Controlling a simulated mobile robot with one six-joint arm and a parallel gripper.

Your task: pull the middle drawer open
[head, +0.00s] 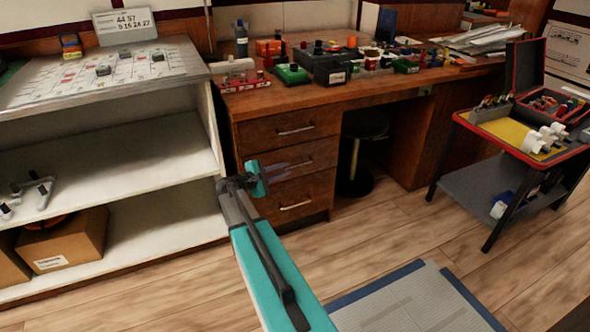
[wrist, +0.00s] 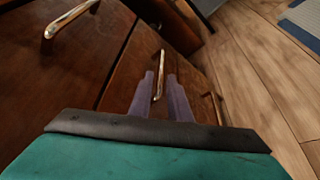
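The wooden desk's drawer stack shows three drawers in the head view. The middle drawer (head: 323,157) appears shut, level with the drawers above and below it. Its metal handle (wrist: 160,70) shows clearly in the wrist view and is mostly hidden by my fingers in the head view. My gripper (head: 300,165) is at the front of the middle drawer. In the wrist view its two fingers (wrist: 161,80) are apart, with the handle in the gap between them. I cannot tell whether either finger touches the handle.
The top drawer handle (head: 295,131) and bottom drawer handle (head: 296,206) are close above and below. A white shelf unit (head: 212,130) stands at the left. A stool (head: 355,185) is under the desk. A tool cart (head: 470,185) stands at the right. Floor before the drawers is clear.

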